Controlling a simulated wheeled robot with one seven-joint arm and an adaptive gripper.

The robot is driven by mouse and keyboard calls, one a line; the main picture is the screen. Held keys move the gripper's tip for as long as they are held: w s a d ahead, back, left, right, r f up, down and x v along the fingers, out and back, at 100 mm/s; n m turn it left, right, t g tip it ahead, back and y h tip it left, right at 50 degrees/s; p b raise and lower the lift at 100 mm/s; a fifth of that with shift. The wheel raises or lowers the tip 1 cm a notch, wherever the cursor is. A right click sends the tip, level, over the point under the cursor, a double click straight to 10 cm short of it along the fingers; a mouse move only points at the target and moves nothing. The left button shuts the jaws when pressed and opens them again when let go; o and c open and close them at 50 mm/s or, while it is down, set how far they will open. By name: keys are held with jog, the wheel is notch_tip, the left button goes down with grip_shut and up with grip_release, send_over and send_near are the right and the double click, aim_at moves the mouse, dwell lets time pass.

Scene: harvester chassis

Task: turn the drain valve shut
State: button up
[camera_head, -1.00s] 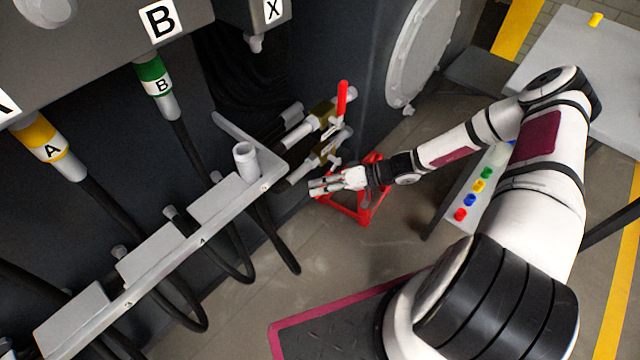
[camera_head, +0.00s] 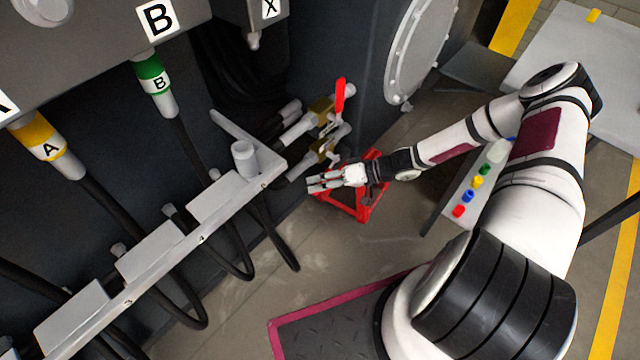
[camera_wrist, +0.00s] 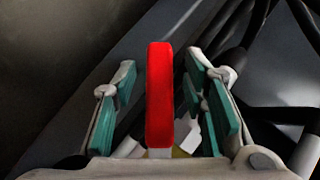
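A red lever handle (camera_wrist: 160,95) stands upright between my gripper's two green-padded fingers in the wrist view, with a visible gap on each side. My gripper (camera_head: 313,184) is open beside the lower of two pipe valves in the head view. The upper valve has a brass body (camera_head: 320,106) and an upright red lever (camera_head: 340,95). The lower valve has a brass body (camera_head: 322,148); my gripper is below and in front of it. Which valve the handle between my fingers belongs to, and whether it is the drain valve, I cannot tell.
A red floor frame (camera_head: 362,205) stands behind and under my gripper. A grey bracket rail (camera_head: 225,205) with hanging black hoses is to the left. A panel with coloured buttons (camera_head: 470,195) is to the right. The floor between is open.

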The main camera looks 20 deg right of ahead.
jog(key=v, duration=1.1)
jog(key=shift+d, duration=0.3)
jog(key=shift+s, duration=0.1)
